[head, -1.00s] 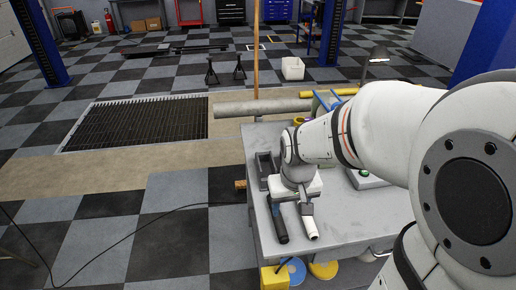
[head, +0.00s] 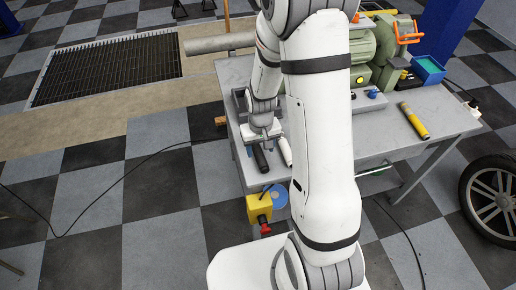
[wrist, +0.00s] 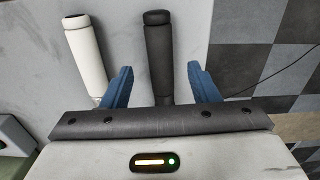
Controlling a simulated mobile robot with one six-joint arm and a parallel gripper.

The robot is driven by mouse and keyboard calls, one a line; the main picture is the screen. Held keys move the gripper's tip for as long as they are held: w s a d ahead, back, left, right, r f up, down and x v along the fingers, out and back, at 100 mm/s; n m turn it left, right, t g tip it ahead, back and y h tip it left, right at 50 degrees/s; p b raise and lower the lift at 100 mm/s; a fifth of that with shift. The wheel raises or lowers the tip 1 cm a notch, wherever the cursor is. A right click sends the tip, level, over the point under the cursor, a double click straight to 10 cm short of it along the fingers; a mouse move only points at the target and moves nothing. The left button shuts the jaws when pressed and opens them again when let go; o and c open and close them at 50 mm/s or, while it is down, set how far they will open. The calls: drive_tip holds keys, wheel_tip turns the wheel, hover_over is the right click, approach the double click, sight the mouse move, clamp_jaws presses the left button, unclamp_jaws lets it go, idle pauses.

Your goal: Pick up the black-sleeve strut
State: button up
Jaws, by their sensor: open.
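The black-sleeve strut (wrist: 158,50) lies on the grey workbench, its rounded end pointing away from my gripper in the wrist view. It also shows in the head view (head: 260,159), partly hidden under my gripper. A white-sleeve strut (wrist: 87,55) lies beside it, to its left in the wrist view and to its right in the head view (head: 285,151). My gripper (wrist: 160,82) is open and empty. Its blue fingers appear on either side of the black strut, with a gap on both sides. The strut's near end is hidden behind the gripper body.
The workbench (head: 350,135) carries a green machine (head: 384,45), a blue bin (head: 429,67) and a yellow cylinder (head: 414,120). A dark tray (head: 241,101) stands behind my gripper. A wheel (head: 492,200) stands at right.

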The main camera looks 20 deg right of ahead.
sight(260, 154)
drive_tip(key=shift+f, duration=1.6)
drive_tip(key=shift+c, duration=0.5)
drive_tip(key=c, duration=1)
drive_tip(key=shift+o, duration=0.2)
drive_tip(key=shift+w+r, duration=0.1)
